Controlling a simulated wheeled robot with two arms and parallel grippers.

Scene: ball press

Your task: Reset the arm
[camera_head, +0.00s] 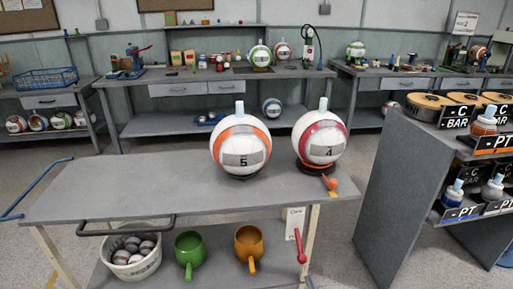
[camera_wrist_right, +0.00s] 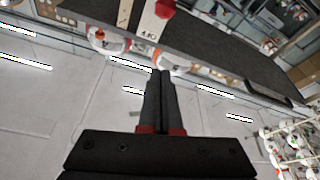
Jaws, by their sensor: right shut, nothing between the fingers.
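My right gripper (camera_wrist_right: 160,78) shows in the right wrist view with its two dark fingers together and nothing between them. It points toward the cart and is apart from it. The red lever (camera_head: 301,246) hangs at the cart's front right in the head view, beside a white label; its red end also shows in the right wrist view (camera_wrist_right: 165,9), beyond the fingertips. I cannot make out either gripper in the head view. Two striped balls, marked 5 (camera_head: 241,146) and 4 (camera_head: 320,140), stand on the grey cart top (camera_head: 130,185).
A white basket (camera_head: 131,268) of balls, a green mug (camera_head: 189,250) and an orange mug (camera_head: 249,244) sit on the cart's lower shelf. A slanted display stand (camera_head: 395,190) is at the right. Workbenches line the back wall. The left part of the cart top is clear.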

